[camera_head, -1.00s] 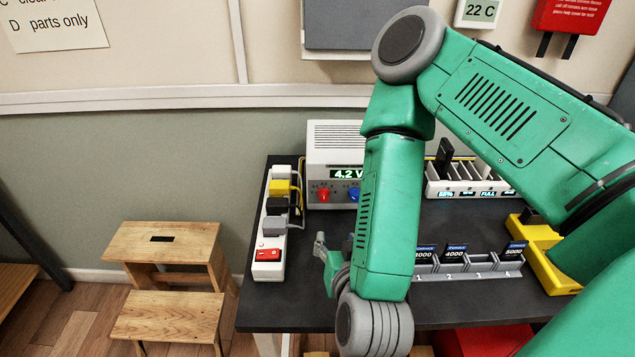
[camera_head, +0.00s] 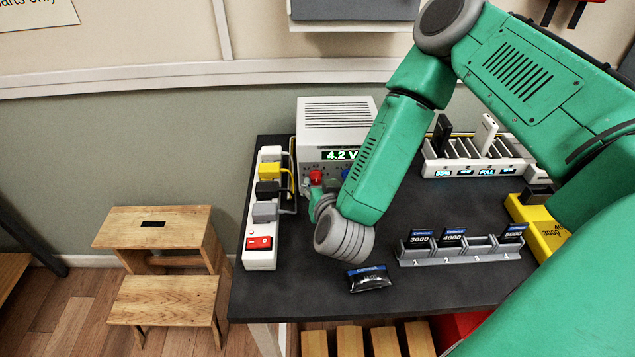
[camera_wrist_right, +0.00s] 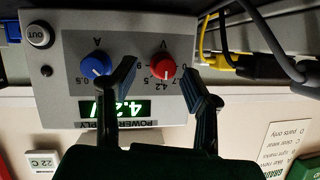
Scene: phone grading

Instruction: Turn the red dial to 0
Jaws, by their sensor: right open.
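The power supply (camera_head: 336,113) is a grey box at the back of the dark table, and its display reads 4.2 V. Its red dial (camera_head: 316,176) is on the front panel, beside a blue dial partly hidden by my arm. My left gripper is not in view.
A white power strip (camera_head: 261,220) with plugs and a red switch stands left of the supply. A battery pouch (camera_head: 368,278) lies at the table front. A grey slot rack (camera_head: 459,252), a white charging rack (camera_head: 478,160) and a yellow tray (camera_head: 543,230) are to the right.

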